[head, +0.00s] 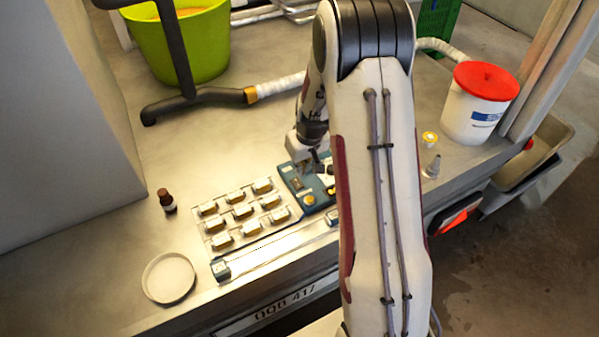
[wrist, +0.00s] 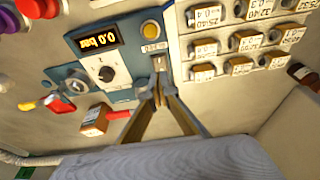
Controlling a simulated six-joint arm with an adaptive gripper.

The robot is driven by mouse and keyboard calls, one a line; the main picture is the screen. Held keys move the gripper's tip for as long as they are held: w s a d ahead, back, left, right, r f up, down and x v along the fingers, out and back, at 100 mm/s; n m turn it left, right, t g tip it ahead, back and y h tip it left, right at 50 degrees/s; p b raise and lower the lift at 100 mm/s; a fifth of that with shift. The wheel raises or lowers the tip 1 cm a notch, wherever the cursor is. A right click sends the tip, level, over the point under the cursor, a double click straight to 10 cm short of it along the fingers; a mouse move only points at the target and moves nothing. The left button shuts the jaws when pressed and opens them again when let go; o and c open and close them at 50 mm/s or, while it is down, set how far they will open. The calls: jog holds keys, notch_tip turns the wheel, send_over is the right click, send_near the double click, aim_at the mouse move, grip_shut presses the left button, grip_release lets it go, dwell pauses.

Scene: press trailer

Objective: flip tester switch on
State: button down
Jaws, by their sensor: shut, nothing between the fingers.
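The tester is a blue panel (head: 291,180) partly hidden behind my arm in the head view. In the wrist view its blue face (wrist: 70,80) carries a lit amber display (wrist: 98,38) reading about 0.0 bar, a black knob (wrist: 105,73) on a white plate and a yellow button (wrist: 150,30). A small metal switch plate (wrist: 159,62) sits beside the knob plate. My gripper (wrist: 157,88) is shut and empty, its fingertips close to the switch plate. I cannot tell whether they touch it, or which way the switch lies. My gripper also shows over the tester in the head view (head: 312,163).
A tray of several labelled blocks (head: 240,214) lies left of the tester. A brown bottle (head: 167,200), round dish (head: 168,278) and red-lidded bucket (head: 478,103) stand on the bench. A labelled block (wrist: 96,120) and red-handled valve (wrist: 28,105) are near the tester.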

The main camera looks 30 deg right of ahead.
jog(key=s+r, duration=0.4)
jog(key=r, duration=0.3)
jog(key=shift+r, duration=0.15)
dwell(0.5)
dwell(0.3)
jog(key=s+a+r+t, duration=0.1)
jog(key=s+a+r, duration=0.6)
jog(key=s+r, duration=0.3)
jog(key=s+a+r+t, duration=0.2)
jog(key=s+a+r, duration=0.6)
jog(key=s+r, duration=0.3)
jog(key=shift+s+a+r, duration=0.15)
jog(key=shift+s+r, duration=0.15)
jog(key=shift+s, duration=1.7)
